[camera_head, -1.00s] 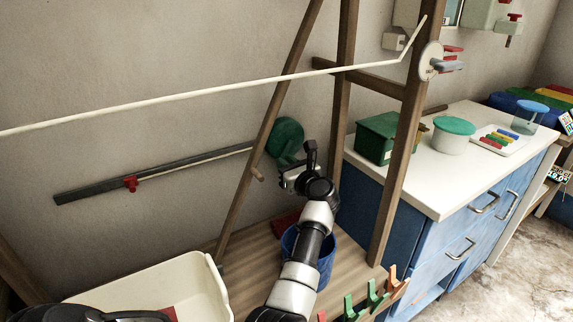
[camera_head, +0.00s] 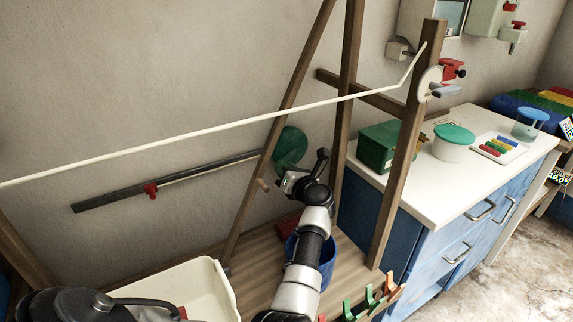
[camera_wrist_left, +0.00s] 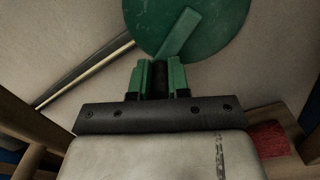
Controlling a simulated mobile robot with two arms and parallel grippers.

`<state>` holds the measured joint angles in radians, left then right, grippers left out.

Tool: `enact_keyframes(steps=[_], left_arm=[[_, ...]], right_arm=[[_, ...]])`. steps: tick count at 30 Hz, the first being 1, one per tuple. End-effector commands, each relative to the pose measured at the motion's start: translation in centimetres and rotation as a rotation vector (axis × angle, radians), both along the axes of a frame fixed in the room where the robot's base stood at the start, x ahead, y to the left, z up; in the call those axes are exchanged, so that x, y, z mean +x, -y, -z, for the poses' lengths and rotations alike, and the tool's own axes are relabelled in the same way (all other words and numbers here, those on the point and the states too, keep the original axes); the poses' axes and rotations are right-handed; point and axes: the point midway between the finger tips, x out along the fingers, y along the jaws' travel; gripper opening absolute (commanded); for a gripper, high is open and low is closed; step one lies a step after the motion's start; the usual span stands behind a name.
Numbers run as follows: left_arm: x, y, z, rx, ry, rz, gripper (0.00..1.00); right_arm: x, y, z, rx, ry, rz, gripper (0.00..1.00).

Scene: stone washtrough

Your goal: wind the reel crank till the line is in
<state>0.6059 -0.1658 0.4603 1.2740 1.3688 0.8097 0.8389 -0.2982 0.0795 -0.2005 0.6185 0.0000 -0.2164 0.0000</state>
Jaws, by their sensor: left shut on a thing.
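A green disc reel (camera_head: 290,147) is on the wall at the end of a dark rail (camera_head: 110,198). A red marker (camera_head: 150,190) sits on the rail, and a pale line runs along the rail. My left gripper (camera_head: 287,182) is at the lower edge of the reel. In the left wrist view, the reel (camera_wrist_left: 205,25) carries a green crank arm (camera_wrist_left: 178,35). The left jaws (camera_wrist_left: 160,80) are closed around a dark handle (camera_wrist_left: 160,75) just below the crank arm. The handle is partly hidden by the jaws. My right gripper is not in view.
Wooden posts (camera_head: 398,190) and a pale bar (camera_head: 180,138) cross in front of the wall. A blue bucket (camera_head: 328,258) and a cream tub (camera_head: 205,280) stand below. Right of the posts is a white counter (camera_head: 400,180) with a green box (camera_head: 377,148).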

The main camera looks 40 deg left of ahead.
Motion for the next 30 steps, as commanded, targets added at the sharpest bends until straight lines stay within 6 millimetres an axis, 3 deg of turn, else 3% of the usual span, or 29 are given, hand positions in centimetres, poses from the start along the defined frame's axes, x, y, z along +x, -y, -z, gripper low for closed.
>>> enact_keyframes(steps=[7,24,25,29,30], left_arm=[[-0.1,-0.1,-0.7,0.036,-0.084,0.001,0.0],[-0.2,-0.1,-0.7,0.05,-0.11,0.002,0.0],[-0.2,-0.1,-0.7,0.05,-0.11,0.002,0.21],[-0.2,-0.1,-0.7,0.048,-0.11,0.001,0.41],[-0.2,-0.1,-0.7,0.048,-0.11,0.001,0.42]], right_arm=[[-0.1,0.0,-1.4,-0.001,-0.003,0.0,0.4],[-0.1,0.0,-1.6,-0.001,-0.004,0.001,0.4],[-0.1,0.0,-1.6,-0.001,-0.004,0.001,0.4],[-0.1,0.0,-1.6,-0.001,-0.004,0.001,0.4],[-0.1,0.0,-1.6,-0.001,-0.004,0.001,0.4]])
